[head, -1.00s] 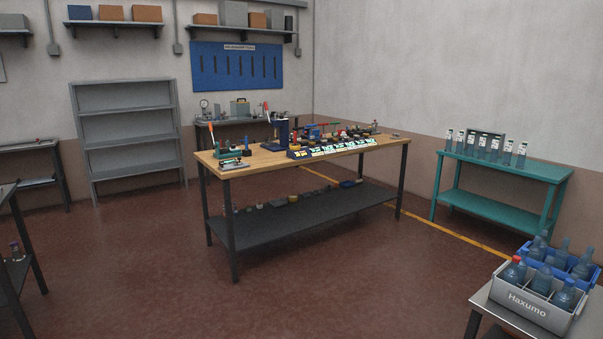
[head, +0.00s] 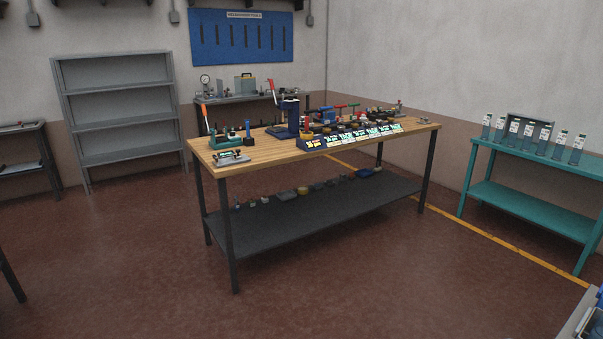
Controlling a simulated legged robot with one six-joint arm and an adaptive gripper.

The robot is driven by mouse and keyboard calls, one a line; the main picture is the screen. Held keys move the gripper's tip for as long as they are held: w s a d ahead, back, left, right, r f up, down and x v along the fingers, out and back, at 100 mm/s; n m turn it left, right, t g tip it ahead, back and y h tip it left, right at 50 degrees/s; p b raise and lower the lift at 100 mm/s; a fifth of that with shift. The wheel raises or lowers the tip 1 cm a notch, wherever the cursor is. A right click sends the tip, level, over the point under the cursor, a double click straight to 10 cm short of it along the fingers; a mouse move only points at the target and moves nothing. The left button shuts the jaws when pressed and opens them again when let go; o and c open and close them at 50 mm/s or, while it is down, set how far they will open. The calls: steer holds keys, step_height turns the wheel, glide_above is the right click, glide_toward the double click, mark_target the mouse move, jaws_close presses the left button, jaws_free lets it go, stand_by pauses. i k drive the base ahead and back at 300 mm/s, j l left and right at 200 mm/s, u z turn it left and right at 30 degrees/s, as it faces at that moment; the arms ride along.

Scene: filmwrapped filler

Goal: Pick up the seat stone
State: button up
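A long wooden-topped workbench (head: 262,151) with black legs stands ahead of me. Its top carries small tools, a blue press-like device (head: 288,117), a green device with an orange handle (head: 222,138) and a row of labelled display stands (head: 352,137). Several small items lie along its dark lower shelf (head: 290,225), too small to identify. I cannot tell which item, if any, is the seat stone. My gripper is not in view.
A teal table (head: 530,200) with several labelled bottles stands at the right. An empty grey shelf unit (head: 115,110) stands against the back wall. A grey bin (head: 585,318) shows at the lower right corner. The red floor before the workbench is clear.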

mark_target(307, 118)
steer(key=i, duration=2.4)
steer(key=i+j, duration=0.1)
steer(key=i, duration=2.25)
steer(key=l+z, duration=0.05)
steer(key=l, duration=0.05)
